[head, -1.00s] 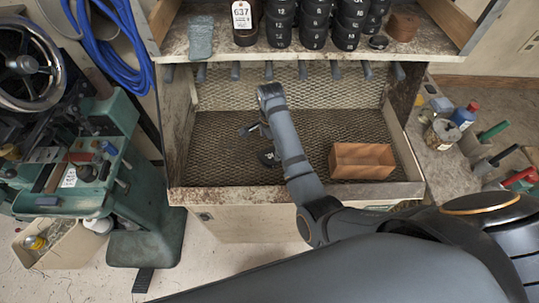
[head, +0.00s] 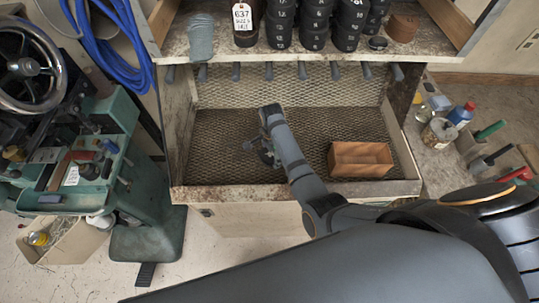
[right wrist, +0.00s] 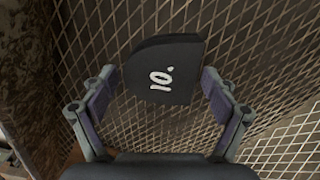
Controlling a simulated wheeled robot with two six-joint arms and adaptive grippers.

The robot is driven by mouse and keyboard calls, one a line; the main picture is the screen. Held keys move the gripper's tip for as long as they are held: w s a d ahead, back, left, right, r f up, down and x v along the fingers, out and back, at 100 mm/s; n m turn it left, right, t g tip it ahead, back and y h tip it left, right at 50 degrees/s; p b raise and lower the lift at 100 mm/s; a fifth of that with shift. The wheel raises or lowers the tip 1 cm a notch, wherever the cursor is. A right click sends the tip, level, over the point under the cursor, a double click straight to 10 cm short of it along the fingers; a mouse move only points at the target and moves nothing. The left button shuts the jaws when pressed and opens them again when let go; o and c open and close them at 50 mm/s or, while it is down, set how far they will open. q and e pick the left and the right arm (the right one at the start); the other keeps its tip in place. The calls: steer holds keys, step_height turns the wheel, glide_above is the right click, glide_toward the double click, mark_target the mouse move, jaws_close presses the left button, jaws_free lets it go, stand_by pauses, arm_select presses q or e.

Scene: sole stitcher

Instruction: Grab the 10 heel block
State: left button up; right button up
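In the head view my right gripper (head: 262,150) is low over the mesh-lined bin (head: 225,135) and mostly hides the block. My left gripper is out of view.
A wooden box (head: 360,158) stands in the bin to the right of my gripper. The bin has a front lip (head: 240,192) and side walls. Above it, a shelf (head: 178,45) holds several stacked black heel blocks (head: 315,22). Hooks hang along its underside.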

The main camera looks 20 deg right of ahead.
steer(key=c, duration=1)
steer(key=shift+o, duration=0.2)
steer(key=shift+r, duration=0.2)
